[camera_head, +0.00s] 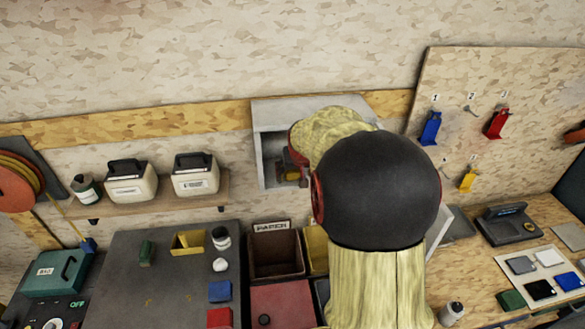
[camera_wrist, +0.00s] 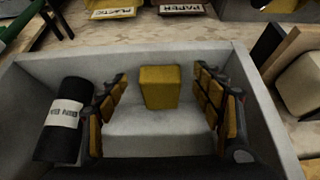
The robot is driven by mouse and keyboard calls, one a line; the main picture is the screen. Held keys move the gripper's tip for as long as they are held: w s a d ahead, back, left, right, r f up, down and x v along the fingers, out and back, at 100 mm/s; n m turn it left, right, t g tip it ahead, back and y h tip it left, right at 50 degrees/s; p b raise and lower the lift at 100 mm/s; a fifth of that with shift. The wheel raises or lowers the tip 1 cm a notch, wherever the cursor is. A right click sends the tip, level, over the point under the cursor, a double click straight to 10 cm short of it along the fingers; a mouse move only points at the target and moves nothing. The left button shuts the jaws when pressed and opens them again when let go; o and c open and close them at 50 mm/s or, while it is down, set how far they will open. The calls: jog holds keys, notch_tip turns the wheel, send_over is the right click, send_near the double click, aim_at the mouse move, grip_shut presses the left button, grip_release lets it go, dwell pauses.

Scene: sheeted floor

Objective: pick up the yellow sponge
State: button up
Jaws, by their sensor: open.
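My gripper (camera_wrist: 160,77) is open, with one finger on each side of the sponge and a visible gap on both sides. In the head view the grey shelf (camera_head: 261,165) is on the wall, and my arm hides much of it. My gripper (camera_head: 291,172) is at its opening there; I cannot clearly tell the sponge from the yellow finger pads.
A black roll with a white label (camera_wrist: 65,120) stands inside the shelf, left of my left finger. The shelf walls are close on both sides. Below the shelf are a paper bin (camera_head: 274,258) and a dark bench top (camera_head: 150,290) with small items.

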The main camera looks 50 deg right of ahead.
jog(key=w+d+p, duration=0.1)
jog(key=w+d, duration=0.2)
jog(key=shift+w+d, duration=0.15)
jog(key=shift+w, duration=0.25)
jog(key=shift+w+d+f, duration=0.1)
jog(key=shift+w+f, duration=0.05)
jog(key=shift+f, duration=0.4)
jog(key=shift+c, duration=0.9)
jog(key=c, duration=1.1)
